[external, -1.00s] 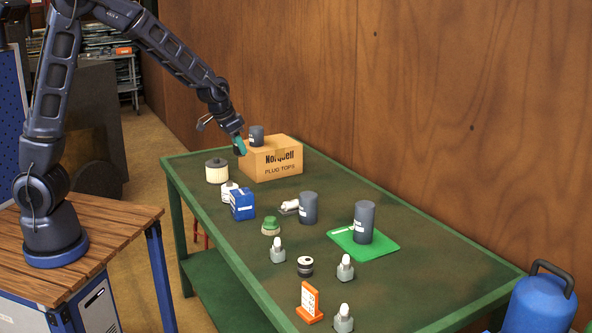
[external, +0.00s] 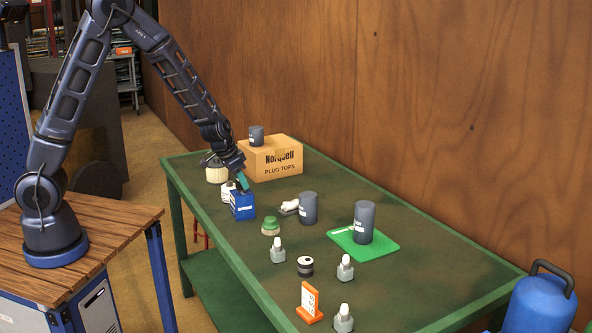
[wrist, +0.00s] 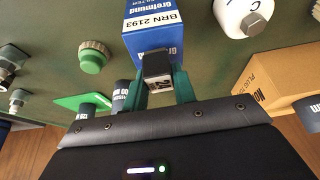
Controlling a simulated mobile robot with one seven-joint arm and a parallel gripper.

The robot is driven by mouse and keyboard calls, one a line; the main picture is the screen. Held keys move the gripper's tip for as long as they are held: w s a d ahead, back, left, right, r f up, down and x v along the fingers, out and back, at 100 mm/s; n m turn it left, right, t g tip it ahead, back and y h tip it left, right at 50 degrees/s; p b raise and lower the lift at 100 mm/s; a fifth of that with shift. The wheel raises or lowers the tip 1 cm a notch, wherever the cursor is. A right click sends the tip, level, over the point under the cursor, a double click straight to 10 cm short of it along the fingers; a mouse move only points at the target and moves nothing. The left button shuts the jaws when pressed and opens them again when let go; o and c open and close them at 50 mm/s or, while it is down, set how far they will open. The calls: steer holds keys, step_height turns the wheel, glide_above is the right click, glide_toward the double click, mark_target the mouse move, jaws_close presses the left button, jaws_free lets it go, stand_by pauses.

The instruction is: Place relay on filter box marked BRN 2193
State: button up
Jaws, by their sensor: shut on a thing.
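The filter box marked BRN 2193 (wrist: 153,35) is blue with a white label band and stands upright on the green table. In the external view, the blue box (external: 242,207) is near the table's left edge. My gripper (external: 241,184) is directly over the box, pointing down. In the wrist view, my gripper (wrist: 162,84) is shut on the relay (wrist: 158,66), a small dark block with a pale printed face. The relay overlaps the box's near edge in that view. I cannot tell whether it touches the box. In the external view the relay is not clearly visible.
A Norquell carton (external: 272,160) with a grey cylinder on top stands behind. A green-capped part (external: 271,225) and a grey cylinder (external: 308,208) stand to the right. A green mat (external: 378,250) lies farther right.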

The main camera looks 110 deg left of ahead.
steer(key=shift+f, duration=0.25)
steer(key=shift+f, duration=0.15)
steer(key=o, duration=1)
steer(key=v, duration=1.2)
steer(key=shift+d+r, duration=0.1)
steer(key=shift+r, duration=0.1)
